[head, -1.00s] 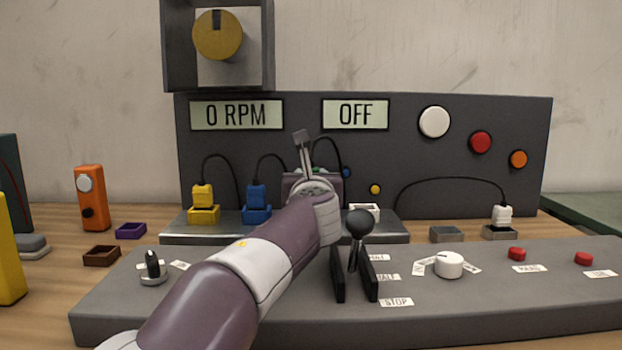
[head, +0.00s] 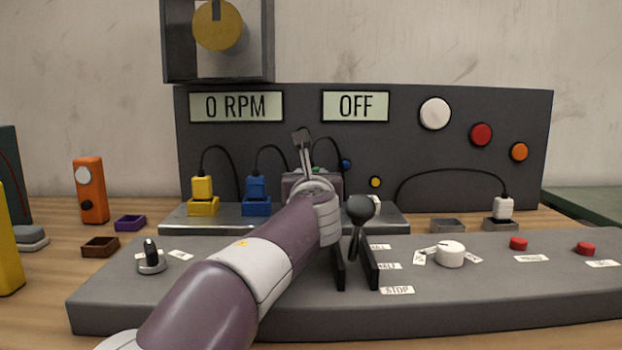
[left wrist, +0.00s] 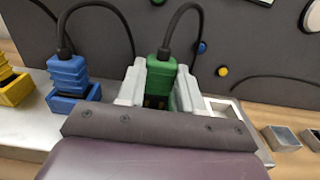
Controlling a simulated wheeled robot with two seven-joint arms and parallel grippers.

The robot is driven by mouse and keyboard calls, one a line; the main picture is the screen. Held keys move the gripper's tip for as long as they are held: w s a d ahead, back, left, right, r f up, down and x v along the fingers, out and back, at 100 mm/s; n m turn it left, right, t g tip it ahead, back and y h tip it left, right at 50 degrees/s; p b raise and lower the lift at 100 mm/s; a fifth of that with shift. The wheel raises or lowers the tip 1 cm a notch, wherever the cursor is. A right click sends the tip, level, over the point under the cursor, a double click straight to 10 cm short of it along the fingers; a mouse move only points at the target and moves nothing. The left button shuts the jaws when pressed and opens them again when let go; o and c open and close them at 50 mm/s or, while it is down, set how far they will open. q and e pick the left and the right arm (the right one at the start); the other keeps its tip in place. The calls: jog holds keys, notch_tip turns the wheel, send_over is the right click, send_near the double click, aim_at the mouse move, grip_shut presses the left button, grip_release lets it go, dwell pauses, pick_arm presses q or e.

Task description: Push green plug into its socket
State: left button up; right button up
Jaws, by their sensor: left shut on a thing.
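The green plug (left wrist: 161,78) with its black cable shows in the left wrist view, upright between the two fingers of my left gripper (left wrist: 159,88). The gripper is shut on it. The plug's lower end and the green socket are hidden behind the gripper body, so I cannot tell how deep the plug sits. In the head view my left arm reaches forward over the console and hides nearly all of the plug; only a sliver of green (head: 316,170) shows above the wrist. My right gripper is not in view.
Left of the gripper, a blue plug (left wrist: 67,74) stands in its blue socket (left wrist: 75,99), with a yellow plug (head: 203,187) and socket beyond it. An empty white socket (left wrist: 225,112) lies close on the right. A black lever (head: 360,225) stands beside my forearm.

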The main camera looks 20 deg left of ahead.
pick_arm(q)
jog(key=shift+f+b, duration=0.65)
jog(key=shift+f, duration=0.15)
jog(key=o, duration=1.1)
jog(key=v, duration=0.7)
jog(key=shift+s+d, duration=0.1)
jog(key=shift+s, duration=0.15)
jog(key=shift+r, duration=0.15)
